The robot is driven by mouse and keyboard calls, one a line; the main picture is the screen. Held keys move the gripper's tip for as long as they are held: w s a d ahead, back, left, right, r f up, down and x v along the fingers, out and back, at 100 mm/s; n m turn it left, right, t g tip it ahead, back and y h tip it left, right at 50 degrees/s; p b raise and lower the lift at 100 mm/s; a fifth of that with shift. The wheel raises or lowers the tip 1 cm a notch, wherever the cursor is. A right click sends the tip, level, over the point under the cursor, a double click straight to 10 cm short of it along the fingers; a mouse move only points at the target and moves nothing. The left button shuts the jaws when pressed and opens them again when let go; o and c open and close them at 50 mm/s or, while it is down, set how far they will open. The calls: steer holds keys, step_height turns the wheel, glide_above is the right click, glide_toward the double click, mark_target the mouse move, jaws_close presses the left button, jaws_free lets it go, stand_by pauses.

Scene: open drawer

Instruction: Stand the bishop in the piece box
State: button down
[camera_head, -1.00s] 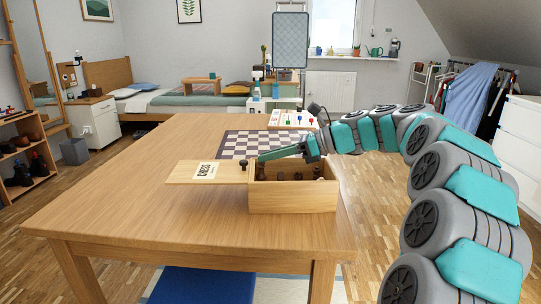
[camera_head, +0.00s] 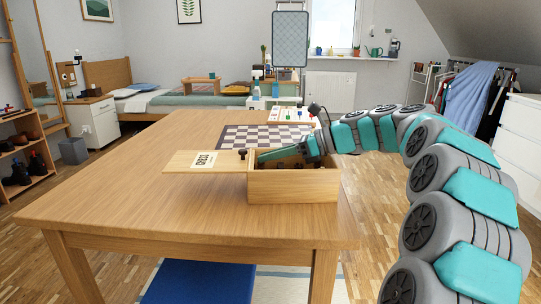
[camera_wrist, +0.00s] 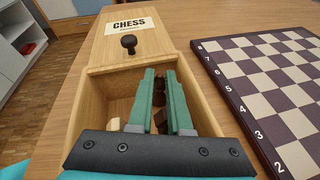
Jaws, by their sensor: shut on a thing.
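The piece box (camera_head: 293,188) is an open wooden box at the table's right front; its walls also show in the wrist view (camera_wrist: 97,95). My gripper (camera_head: 262,157) reaches into it from the right. In the wrist view, my gripper's two green fingers (camera_wrist: 161,73) point down into the box, close together. The bishop (camera_wrist: 160,115) appears as a dark brown piece between them, mostly hidden; its head, and whether its base touches the floor, cannot be made out. Other dark pieces (camera_wrist: 159,78) stand beyond the fingertips. A pale piece (camera_wrist: 114,125) lies left of the fingers.
The lid (camera_wrist: 143,44), labelled CHESS, is slid off to the box's left, with a dark knob (camera_wrist: 128,42) on it. The chessboard (camera_head: 265,137) lies behind the box. The box's left floor area (camera_wrist: 115,100) looks clear. The table's left side is free.

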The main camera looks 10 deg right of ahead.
steer(key=shift+f, duration=0.3)
steer(key=c, duration=0.8)
jaws_free()
steer(key=shift+o, duration=0.2)
steer(key=shift+p+v, duration=0.3)
steer(key=shift+v, duration=3.6)
